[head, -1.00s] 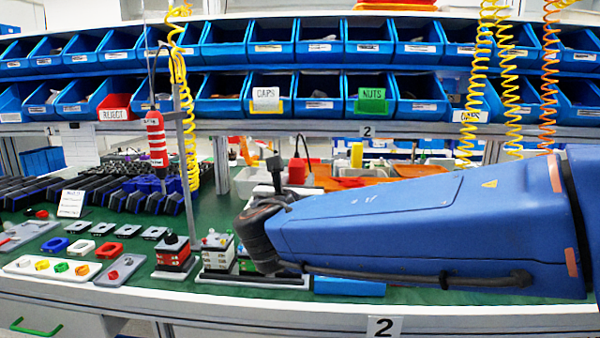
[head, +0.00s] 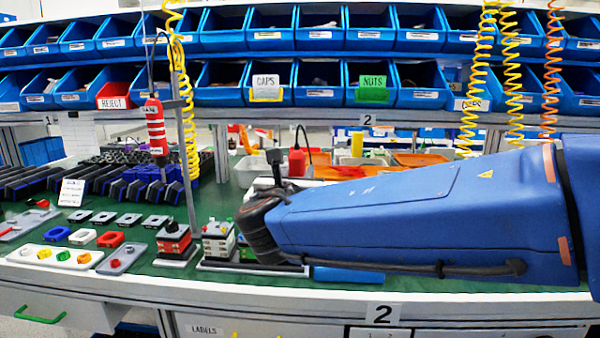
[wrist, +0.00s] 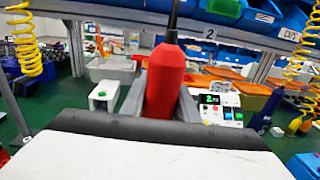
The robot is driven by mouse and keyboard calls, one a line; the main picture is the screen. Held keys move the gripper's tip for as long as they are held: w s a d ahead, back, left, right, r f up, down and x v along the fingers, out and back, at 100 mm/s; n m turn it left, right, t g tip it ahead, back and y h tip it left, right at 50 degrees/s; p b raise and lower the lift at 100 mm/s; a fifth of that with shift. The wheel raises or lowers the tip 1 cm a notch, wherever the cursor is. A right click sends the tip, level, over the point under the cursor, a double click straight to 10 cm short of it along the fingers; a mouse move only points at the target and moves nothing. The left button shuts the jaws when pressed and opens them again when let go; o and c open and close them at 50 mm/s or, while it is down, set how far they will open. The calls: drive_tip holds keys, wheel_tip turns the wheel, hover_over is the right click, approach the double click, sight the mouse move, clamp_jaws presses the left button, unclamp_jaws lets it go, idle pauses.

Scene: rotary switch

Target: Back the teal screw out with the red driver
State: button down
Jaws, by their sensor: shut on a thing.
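My gripper (wrist: 165,100) is shut on the red driver (wrist: 165,82), one finger on each side of its body. The driver stands upright in the wrist view with a dark cord rising from its top; its lower end is hidden behind my wrist. In the head view the red driver (head: 297,163) shows just behind my blue arm, and my gripper's fingers are hidden there. I cannot make out the teal screw. A white block with a green top (wrist: 102,94) stands left of the driver in the wrist view.
A red striped tool (head: 156,127) hangs by a pole (head: 187,150). Stacked switch parts (head: 173,243) and a white tray (head: 55,257) are on the bench's left. Blue bins (head: 222,92) line the back.

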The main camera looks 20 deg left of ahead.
drive_tip(key=shift+f, duration=0.55)
drive_tip(key=shift+r, duration=0.25)
idle(2.1)
drive_tip(key=shift+r, duration=2.25)
